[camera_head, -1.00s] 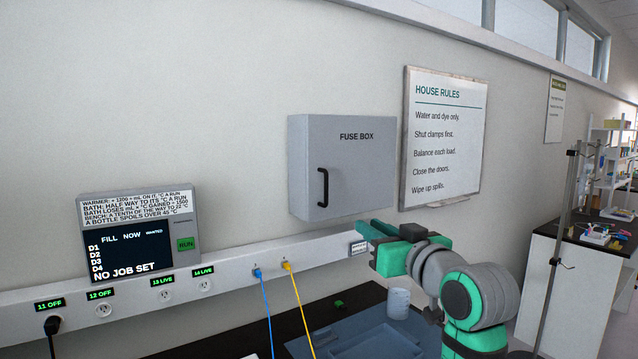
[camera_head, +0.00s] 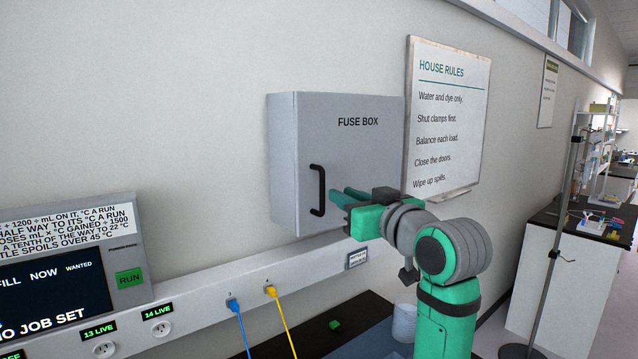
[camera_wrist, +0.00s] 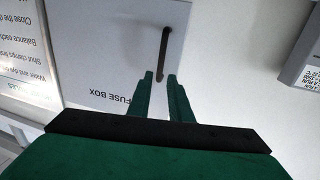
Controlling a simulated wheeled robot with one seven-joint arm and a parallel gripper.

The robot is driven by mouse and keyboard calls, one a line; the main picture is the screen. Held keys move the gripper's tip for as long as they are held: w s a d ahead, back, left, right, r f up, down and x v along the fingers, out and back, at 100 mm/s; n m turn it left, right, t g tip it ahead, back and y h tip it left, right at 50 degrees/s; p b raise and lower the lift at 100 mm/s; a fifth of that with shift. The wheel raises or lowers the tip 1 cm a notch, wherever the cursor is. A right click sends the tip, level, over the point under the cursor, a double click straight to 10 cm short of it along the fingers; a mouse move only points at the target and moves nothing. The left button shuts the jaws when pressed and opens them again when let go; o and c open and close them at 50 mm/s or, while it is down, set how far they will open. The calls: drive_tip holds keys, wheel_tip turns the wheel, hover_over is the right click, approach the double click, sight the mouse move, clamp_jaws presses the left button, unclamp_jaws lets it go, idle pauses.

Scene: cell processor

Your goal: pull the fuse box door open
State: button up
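The grey fuse box (camera_head: 355,160) hangs on the wall, its front door shut. A black vertical bar handle (camera_head: 318,190) stands on the left side of the door. My gripper (camera_head: 338,193) is just right of the handle in the head view, its green fingers pointing at it. In the wrist view the handle (camera_wrist: 163,52) shows ahead of my gripper (camera_wrist: 160,76), which is open with a clear gap between the fingertips. The handle's near end lies at about the gap. I cannot tell whether the fingers touch it.
A panel with a screen and RUN button (camera_head: 60,265) is on the wall at lower left. A socket rail (camera_head: 200,305) with blue and yellow cables (camera_head: 282,315) runs below the box. A House Rules board (camera_head: 447,115) hangs to the right.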

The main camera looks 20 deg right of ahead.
sight(324, 186)
drive_tip(key=w, duration=0.3)
drive_tip(key=w+a, duration=0.1)
drive_tip(key=w, duration=0.2)
drive_tip(key=w+a, duration=0.1)
drive_tip(key=w, duration=0.2)
drive_tip(key=shift+w, duration=0.4)
drive_tip(key=shift+w+d, duration=0.2)
drive_tip(key=shift+d, duration=0.05)
drive_tip(key=shift+c, duration=0.4)
drive_tip(key=shift+a, duration=0.1)
clamp_jaws()
